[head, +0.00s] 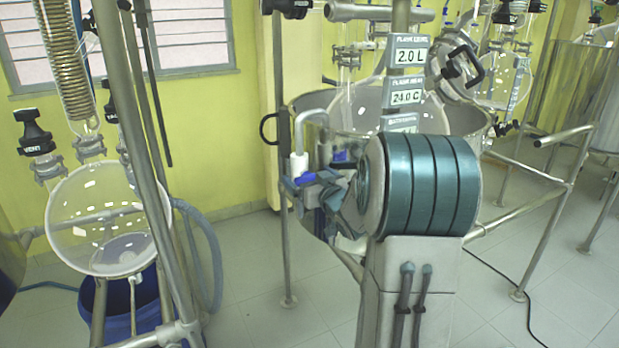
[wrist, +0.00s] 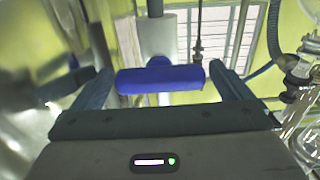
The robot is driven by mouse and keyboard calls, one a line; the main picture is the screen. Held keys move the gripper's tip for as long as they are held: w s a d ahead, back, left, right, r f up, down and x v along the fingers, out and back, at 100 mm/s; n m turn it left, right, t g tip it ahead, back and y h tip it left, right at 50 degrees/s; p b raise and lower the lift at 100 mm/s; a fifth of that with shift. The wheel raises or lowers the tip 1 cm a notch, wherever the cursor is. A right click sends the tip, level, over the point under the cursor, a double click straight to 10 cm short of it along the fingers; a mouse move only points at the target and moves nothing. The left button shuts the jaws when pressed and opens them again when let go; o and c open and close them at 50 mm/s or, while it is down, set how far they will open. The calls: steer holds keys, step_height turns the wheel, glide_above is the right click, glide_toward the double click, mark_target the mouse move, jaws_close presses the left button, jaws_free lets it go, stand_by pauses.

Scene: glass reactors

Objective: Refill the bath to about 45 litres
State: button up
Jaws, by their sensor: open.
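The bath is the steel tub (head: 302,104) in the head view, with a glass flask (head: 360,105) inside it. A tap (head: 299,163) with a white body and a blue handle (head: 305,180) is at its left rim, under a curved metal spout. My gripper (head: 300,192) is at this tap and partly covers it. In the wrist view my gripper (wrist: 160,72) is open, with one finger at each end of a blue bar-shaped handle (wrist: 160,79). I cannot tell whether the fingers touch it. The display sign (head: 405,97) reads 2.0 L and 24.0 C; its lower bath line is hidden by my arm.
A second blue part (head: 340,155) shows just right of the tap. A glass vessel (head: 108,215) on a steel frame stands at the left, above a blue bucket (head: 140,305). A steel rail (head: 545,235) stands at the right. Tiled floor (head: 250,275) is open between.

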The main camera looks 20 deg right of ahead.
steer(key=c, duration=1)
